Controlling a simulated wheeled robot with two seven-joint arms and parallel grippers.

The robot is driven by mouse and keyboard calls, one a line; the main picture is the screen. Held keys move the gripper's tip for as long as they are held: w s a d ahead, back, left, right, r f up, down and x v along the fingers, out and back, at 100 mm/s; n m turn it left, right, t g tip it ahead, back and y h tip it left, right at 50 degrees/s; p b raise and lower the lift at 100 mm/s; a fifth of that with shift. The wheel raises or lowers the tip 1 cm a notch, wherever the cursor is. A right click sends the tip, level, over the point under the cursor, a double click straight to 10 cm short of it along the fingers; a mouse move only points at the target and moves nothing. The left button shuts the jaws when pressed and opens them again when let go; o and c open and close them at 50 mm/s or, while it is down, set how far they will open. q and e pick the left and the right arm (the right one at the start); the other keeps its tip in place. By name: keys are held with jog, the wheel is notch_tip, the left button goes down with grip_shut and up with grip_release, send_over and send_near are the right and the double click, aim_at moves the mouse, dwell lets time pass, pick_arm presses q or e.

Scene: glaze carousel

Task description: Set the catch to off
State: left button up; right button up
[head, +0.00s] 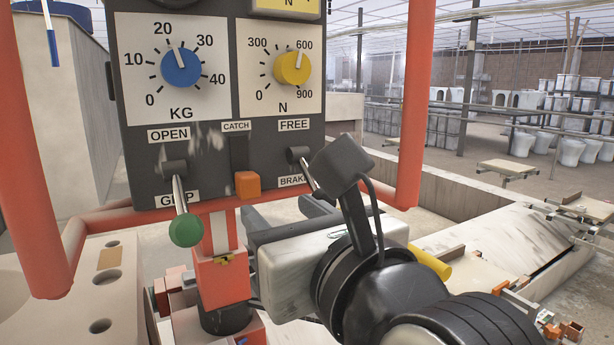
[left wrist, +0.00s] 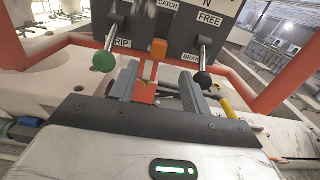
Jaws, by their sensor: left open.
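The catch (head: 247,185) is an orange block at the lower end of a dark upright strip under the CATCH label (head: 236,126) on the grey panel. It also shows in the left wrist view (left wrist: 158,48), beyond the fingers and between two levers. My left gripper (head: 277,206) is open and empty, below and in front of the panel. In the left wrist view its two grey fingers (left wrist: 159,70) stand apart on either side of the catch's line, with no visible contact. No off mark is readable by the catch. My right gripper is not in view.
A green-knobbed lever (head: 186,230) points down at GRIP, left of the catch. A black-knobbed lever (left wrist: 202,79) is at right by BRAKE, its knob hidden in the head view. Blue and yellow dials (head: 181,68) sit above. An orange tube frame (head: 412,105) surrounds the panel.

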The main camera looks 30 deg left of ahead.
aim_at(251, 185)
pick_arm(q)
jog(key=p+x, duration=0.1)
jog(key=x, duration=1)
jog(key=shift+w+a, duration=0.1)
jog(key=shift+a, duration=0.1)
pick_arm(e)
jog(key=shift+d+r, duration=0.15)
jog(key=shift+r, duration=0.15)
